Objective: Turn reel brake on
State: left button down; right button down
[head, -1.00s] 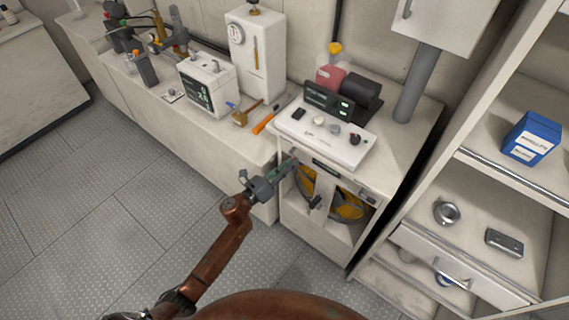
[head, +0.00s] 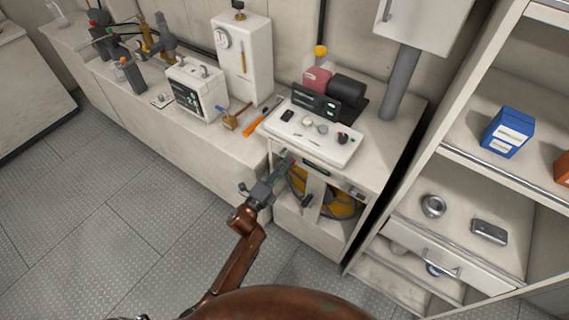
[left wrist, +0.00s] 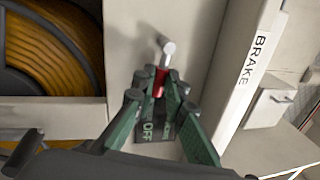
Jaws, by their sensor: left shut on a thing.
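The reel brake lever (left wrist: 161,80) shows in the left wrist view as a red grip with a round grey metal end, in front of a pale panel. My left gripper (left wrist: 158,84) is shut on the red grip, with its green fingers on both sides. A dark plate marked OFF (left wrist: 148,131) lies between the fingers, partly covered by them. The word BRAKE (left wrist: 255,60) is on a white strip to the right. In the head view my left gripper (head: 285,167) is at the upper left front of the reel cabinet (head: 292,222), and hides the lever. My right gripper is not in view.
Yellow reels (head: 341,204) sit inside the cabinet's open front; one also shows in the left wrist view (left wrist: 45,45). A white control panel (head: 312,138) is on top. A shelf unit (head: 440,195) stands right. The floor at left is clear.

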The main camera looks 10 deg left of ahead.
pick_arm(q)
jog(key=shift+r+n+y+p, duration=0.25)
jog(key=shift+n+y+p, duration=0.05)
jog(key=shift+n, duration=0.6)
jog(key=c, duration=2)
grip_release()
jog(key=shift+o, duration=0.2)
jog(key=v, duration=1.2)
jog(key=shift+f, duration=0.25)
